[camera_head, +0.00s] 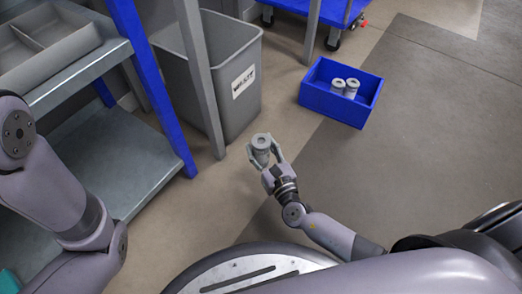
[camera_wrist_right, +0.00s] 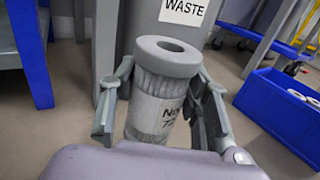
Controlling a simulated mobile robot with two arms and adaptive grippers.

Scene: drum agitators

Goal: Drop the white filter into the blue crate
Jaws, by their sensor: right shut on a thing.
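The white filter (camera_head: 261,143) is a short greyish-white cylinder with a hole in its top and a printed label. My right gripper (camera_head: 265,155) is shut on it and holds it roughly upright above the floor. In the right wrist view, the filter (camera_wrist_right: 160,90) stands between the two fingers of the right gripper (camera_wrist_right: 160,112). The blue crate (camera_head: 332,108) sits on the floor to the right of and beyond the gripper, apart from it. The crate (camera_wrist_right: 270,108) also shows at the right of the wrist view. My left arm shows at the left, but its gripper is out of view.
Two similar filters (camera_head: 344,87) stand inside the crate. A grey waste bin (camera_head: 225,85) stands to the left of the crate, behind a shelf post. A shelf with blue posts (camera_head: 120,165) is at the left. A blue cart (camera_head: 320,8) is behind. Floor right of the crate is clear.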

